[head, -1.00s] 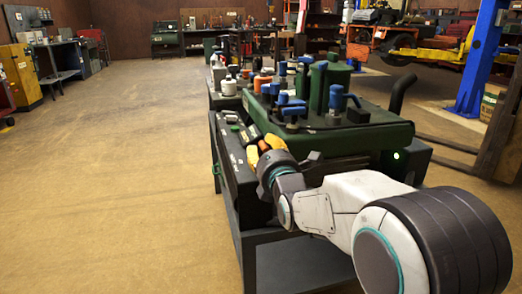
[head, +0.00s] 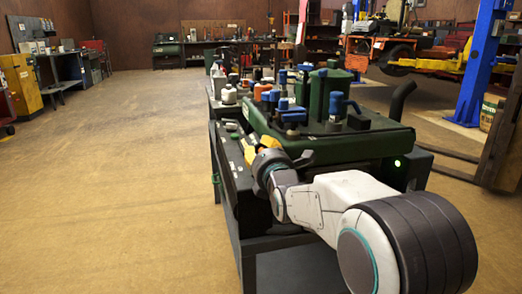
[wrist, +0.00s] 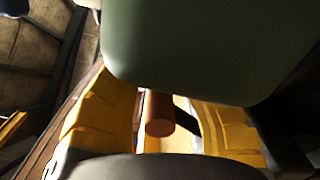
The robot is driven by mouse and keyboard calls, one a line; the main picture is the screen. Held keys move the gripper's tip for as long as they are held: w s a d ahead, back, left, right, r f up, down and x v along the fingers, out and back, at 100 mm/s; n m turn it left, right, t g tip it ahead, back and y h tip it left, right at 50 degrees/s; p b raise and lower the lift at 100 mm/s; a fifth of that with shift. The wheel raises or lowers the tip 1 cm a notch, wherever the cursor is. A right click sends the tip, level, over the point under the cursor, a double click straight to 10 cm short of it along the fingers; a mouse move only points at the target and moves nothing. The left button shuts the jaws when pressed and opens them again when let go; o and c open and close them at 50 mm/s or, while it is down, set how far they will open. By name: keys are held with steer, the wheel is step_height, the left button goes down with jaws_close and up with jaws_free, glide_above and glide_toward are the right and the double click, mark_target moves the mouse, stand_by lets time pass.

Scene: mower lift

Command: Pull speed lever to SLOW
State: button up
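The speed lever shows in the wrist view as an orange-brown cylindrical knob (wrist: 160,118) between the two yellow fingers of my gripper (wrist: 168,130). The left finger lies close to the knob, and a wider gap shows on the knob's right. The fingers stand apart, and I see no clear grip on the knob. In the head view my gripper (head: 259,149) is at the left edge of the dark control panel (head: 232,172), beside the green machine body. The lever is mostly hidden by the fingers there. The SLOW marking cannot be read.
The green machine body (head: 350,141) rises right of my gripper, and its underside-like green surface (wrist: 195,45) fills the top of the wrist view. Bottles and blue-capped parts stand on and behind it. The floor (head: 110,190) to the left is clear. A blue post (head: 480,70) stands right.

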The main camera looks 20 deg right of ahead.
jaws_close()
steer(key=shift+f, duration=0.15)
